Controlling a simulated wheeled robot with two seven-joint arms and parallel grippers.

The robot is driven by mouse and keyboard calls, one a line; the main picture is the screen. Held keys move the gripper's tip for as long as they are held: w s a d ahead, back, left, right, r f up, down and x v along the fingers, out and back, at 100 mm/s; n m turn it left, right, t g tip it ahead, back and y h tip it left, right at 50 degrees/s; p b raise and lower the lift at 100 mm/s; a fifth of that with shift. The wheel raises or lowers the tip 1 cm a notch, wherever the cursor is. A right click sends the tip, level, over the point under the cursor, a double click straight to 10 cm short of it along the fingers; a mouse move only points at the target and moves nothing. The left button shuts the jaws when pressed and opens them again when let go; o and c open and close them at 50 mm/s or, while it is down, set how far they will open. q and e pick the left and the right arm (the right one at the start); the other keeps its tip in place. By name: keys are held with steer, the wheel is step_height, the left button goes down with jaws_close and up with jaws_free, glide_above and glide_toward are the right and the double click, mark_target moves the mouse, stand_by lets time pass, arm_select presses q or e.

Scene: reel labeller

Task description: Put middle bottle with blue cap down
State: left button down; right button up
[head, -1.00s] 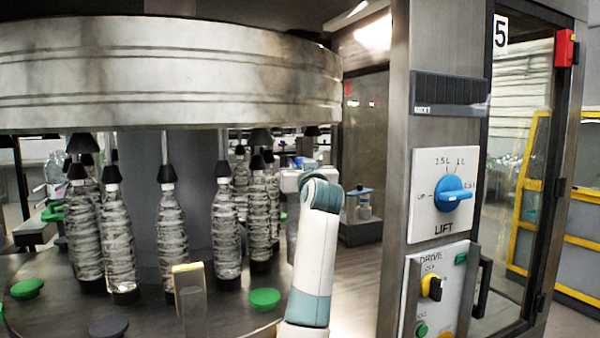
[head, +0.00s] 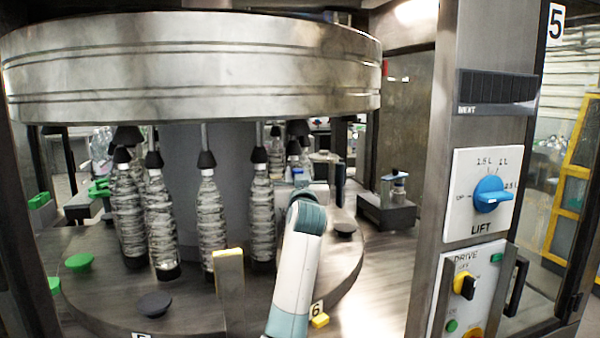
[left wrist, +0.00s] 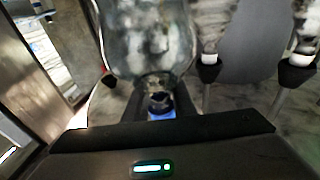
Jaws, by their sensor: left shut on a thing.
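In the left wrist view my left gripper (left wrist: 160,106) is shut around the neck of a large clear bottle (left wrist: 150,40). A blue cap (left wrist: 161,115) shows at the neck, between the dark fingers. The top of the frame cuts off the bottle's body. In the head view my white and teal left arm reaches up the middle, in front of the carousel; its gripper and the held bottle are largely hidden behind it. My right gripper is in neither view.
Several ribbed clear bottles (head: 160,225) stand on the round carousel (head: 195,305) under a metal drum (head: 190,70). A small bottle with a bluish cap (head: 397,183) stands on a dark block (head: 386,212) at right. A control column (head: 480,190) rises at right.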

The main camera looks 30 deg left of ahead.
arm_select(q)
steer(key=shift+r, duration=0.15)
steer(key=shift+f+p, duration=1)
steer(key=shift+f, duration=0.95)
steer(key=c, duration=1.5)
jaws_free()
steer(key=shift+f, duration=0.2)
steer(key=shift+o, duration=0.2)
steer(key=shift+s+r, duration=0.1)
steer(key=shift+s, duration=0.05)
